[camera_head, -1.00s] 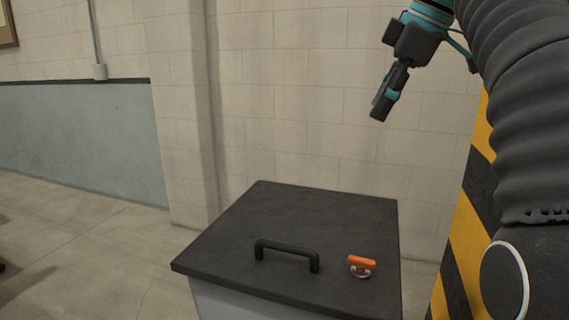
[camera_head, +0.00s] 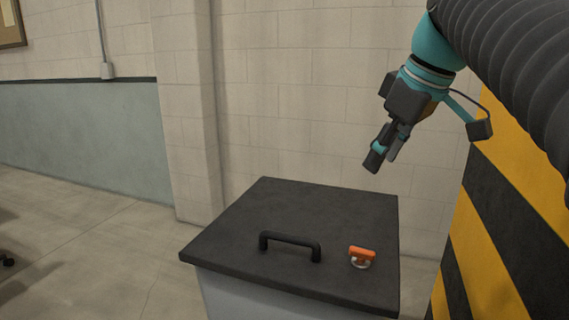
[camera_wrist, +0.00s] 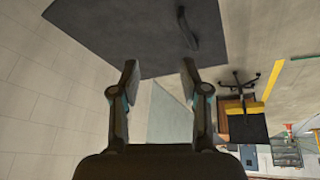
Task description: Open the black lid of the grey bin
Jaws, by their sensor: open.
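The grey bin (camera_head: 250,300) stands in the lower middle of the head view, with its black lid (camera_head: 300,205) lying flat and closed on top. A black bar handle (camera_head: 290,240) is fixed near the lid's front edge. My gripper (camera_head: 382,163) is above the lid's back right part, apart from it and holding nothing. In the wrist view my gripper (camera_wrist: 160,75) shows two spread fingers. The lid (camera_wrist: 130,30) and its handle (camera_wrist: 187,30) lie beyond the fingertips there.
An orange object with a metal ring (camera_head: 362,256) lies on the lid right of the handle. A block wall (camera_head: 290,110) stands behind the bin. A yellow-and-black striped surface (camera_head: 490,210) is close on the right.

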